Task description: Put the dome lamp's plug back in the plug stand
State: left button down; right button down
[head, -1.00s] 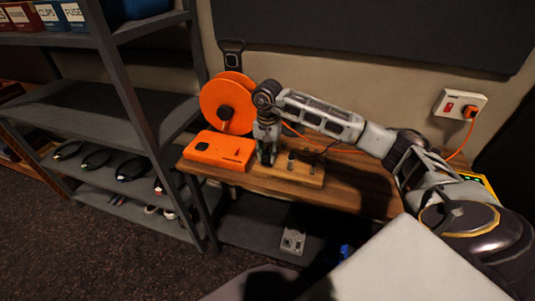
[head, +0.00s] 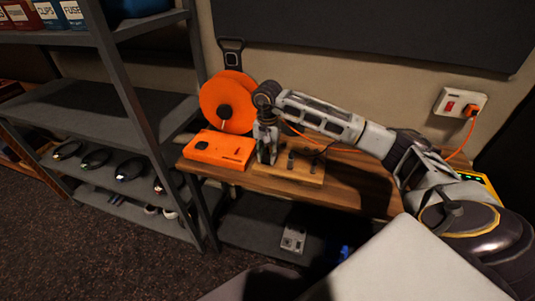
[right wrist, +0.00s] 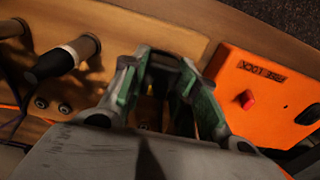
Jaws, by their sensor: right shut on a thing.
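The plug stand (head: 312,178) is a wooden board on the bench, with dark upright plugs or posts on it. The right wrist view shows the stand's wood (right wrist: 190,22) and a black plug with a pale band (right wrist: 62,60) to the left of my fingers. My right gripper (head: 266,158) points down at the stand's left end, fingers low to the board. In the right wrist view its fingers (right wrist: 160,95) are closed around the dome lamp's plug, which they mostly hide. I cannot tell whether it is seated. The lamp is not clearly visible. My left gripper is out of view.
A wall socket (head: 459,103) with an orange plug and cable is at right. Grey shelves (head: 95,105) stand left.

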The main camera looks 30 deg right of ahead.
jog(key=shift+f, duration=0.2)
jog(key=c, duration=1)
grip_release()
notch_tip(320, 180, up, 12)
jog(key=shift+f, duration=0.1)
dwell(0.7)
